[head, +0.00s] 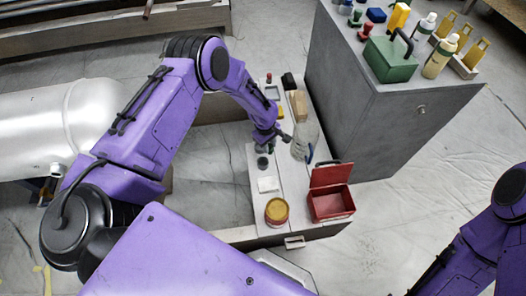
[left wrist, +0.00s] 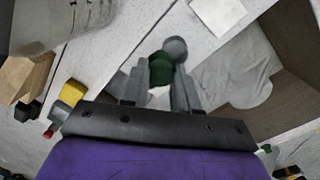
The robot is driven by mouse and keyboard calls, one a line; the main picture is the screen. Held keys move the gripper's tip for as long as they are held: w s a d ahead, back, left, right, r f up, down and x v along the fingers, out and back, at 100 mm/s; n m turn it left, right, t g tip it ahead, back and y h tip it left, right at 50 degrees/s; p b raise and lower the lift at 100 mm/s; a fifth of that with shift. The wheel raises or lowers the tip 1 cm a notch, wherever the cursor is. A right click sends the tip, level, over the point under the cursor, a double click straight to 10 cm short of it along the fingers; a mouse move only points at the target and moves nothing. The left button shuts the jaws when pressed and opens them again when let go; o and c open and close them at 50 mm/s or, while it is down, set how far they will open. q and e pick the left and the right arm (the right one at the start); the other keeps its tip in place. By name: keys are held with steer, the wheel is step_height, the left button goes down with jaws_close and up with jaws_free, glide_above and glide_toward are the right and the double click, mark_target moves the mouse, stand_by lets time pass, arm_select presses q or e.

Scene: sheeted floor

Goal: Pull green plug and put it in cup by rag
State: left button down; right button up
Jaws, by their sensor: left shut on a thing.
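My left gripper (head: 272,137) is low over the white bench top (head: 292,192) and shut on the green plug, which shows between the fingers in the left wrist view (left wrist: 160,68). In the head view the plug is mostly hidden by the gripper. A small round dark-grey piece, likely the cup (head: 262,163), stands close beside the plug; it also shows in the left wrist view (left wrist: 174,46). I cannot tell whether the plug touches it. The white square rag (head: 268,185) lies flat just nearer than this piece. My right gripper is out of view.
A clear jar (head: 304,142) stands right of my left gripper. An open red box (head: 331,204) and a red-yellow tin (head: 277,211) stand at the bench's near end. A brown block (head: 299,105) is behind. A grey cabinet (head: 372,125) rises at the right.

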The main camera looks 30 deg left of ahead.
arm_select(q)
steer(key=shift+g+y, duration=0.4)
steer(key=shift+y, duration=0.1)
steer(key=f+b, duration=0.2)
steer(key=s+a+f+b, duration=0.1)
steer(key=f+b, duration=0.1)
steer(key=f, duration=0.1)
steer(key=f+b, duration=0.2)
steer(key=f, duration=0.1)
steer(key=shift+s+a+f, duration=0.15)
steer(key=shift+a+f, duration=0.05)
steer(key=shift+a, duration=0.2)
steer(key=shift+f+b, duration=0.45)
steer(key=c, duration=0.8)
jaws_free()
steer(key=shift+r, duration=0.15)
step_height(320, 180, up, 10)
steer(key=p, duration=0.2)
steer(key=shift+r+p, duration=0.2)
steer(key=shift+p, duration=0.15)
